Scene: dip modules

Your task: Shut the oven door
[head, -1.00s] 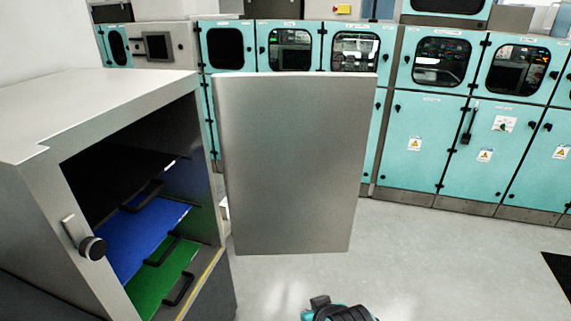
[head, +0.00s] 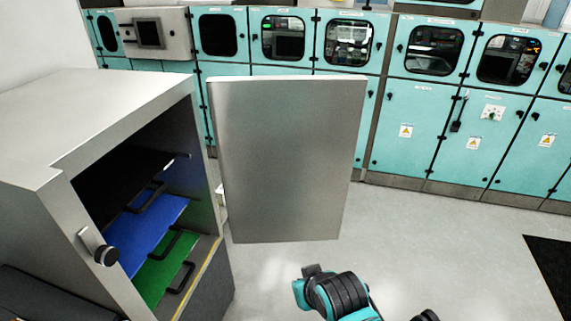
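The oven (head: 80,115) is a grey metal cabinet at the left, its front open. Its door (head: 285,160) is a flat grey panel, swung wide open at the right side of the opening. A black knob latch (head: 105,255) sits on the left of the oven's front frame. A teal and black part of my arm, likely the right, shows at the bottom centre, below the door and apart from it in the picture. I can make out no gripper fingers on it. My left gripper is not in view.
Inside the oven are a black shelf (head: 120,185), a blue tray (head: 140,235) and a green tray (head: 160,275), with black handles. Teal cabinets (head: 420,125) line the back wall. The pale floor (head: 430,235) right of the door is clear, with a dark mat (head: 552,265) at far right.

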